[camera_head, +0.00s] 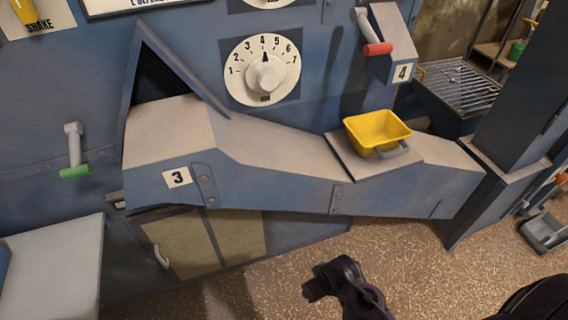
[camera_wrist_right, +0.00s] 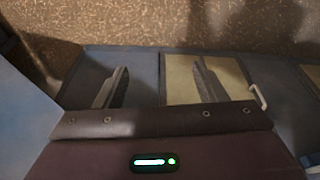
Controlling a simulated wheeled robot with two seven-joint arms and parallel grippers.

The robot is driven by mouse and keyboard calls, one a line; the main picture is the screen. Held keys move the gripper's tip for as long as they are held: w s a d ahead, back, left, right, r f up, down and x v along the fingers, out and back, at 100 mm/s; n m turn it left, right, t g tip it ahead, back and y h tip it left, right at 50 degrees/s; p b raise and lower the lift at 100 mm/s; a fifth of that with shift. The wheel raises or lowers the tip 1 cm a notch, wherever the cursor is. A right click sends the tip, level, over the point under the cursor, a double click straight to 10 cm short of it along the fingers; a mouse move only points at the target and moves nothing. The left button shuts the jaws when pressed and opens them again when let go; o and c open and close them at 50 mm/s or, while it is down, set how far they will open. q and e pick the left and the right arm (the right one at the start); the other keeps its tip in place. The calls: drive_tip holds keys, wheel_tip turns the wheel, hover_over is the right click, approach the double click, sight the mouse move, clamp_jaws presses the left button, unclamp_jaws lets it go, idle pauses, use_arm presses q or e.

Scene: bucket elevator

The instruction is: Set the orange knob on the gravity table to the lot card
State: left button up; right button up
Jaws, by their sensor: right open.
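No orange knob can be made out. No card can be identified as the lot card. My right gripper (camera_head: 318,284) is low at bottom centre in the head view, well below the dials. In the right wrist view its two fingers (camera_wrist_right: 162,78) are apart and empty. My left gripper is not in view.
A blue chute (camera_head: 270,175) labelled 3 juts out below the dial, with a yellow bucket (camera_head: 377,130) on it. A green-handled lever (camera_head: 74,150) is at left, a red-handled lever (camera_head: 374,35) at upper right. The speckled floor (camera_head: 420,240) in front is clear.

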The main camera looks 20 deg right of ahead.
drive_tip(key=w+r+t+p, duration=0.1)
drive_tip(key=w+r+t, duration=0.2)
drive_tip(key=w+r, duration=0.65)
drive_tip(key=w+r+t, duration=0.3)
drive_tip(key=w+r, duration=0.2)
drive_tip(key=r, duration=0.9)
drive_tip(key=w+r+t+p, duration=0.1)
drive_tip(key=w+r+t, duration=0.2)
drive_tip(key=w+r, duration=0.7)
drive_tip(key=w+d+r+n+t, duration=0.1)
drive_tip(key=w+r+t, duration=0.15)
drive_tip(key=r, duration=1.25)
drive_tip(key=w+d+r+t, duration=0.1)
drive_tip(key=r+t, duration=0.3)
drive_tip(key=r, duration=1.1)
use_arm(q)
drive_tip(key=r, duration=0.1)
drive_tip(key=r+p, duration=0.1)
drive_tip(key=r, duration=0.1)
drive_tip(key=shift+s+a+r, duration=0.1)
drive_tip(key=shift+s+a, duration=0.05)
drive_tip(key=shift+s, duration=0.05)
use_arm(e)
drive_tip(key=w, duration=0.7)
drive_tip(key=shift+w+a, duration=0.25)
drive_tip(key=shift+w, duration=0.05)
drive_tip(key=shift+f, duration=0.15)
drive_tip(key=shift+c, duration=0.4)
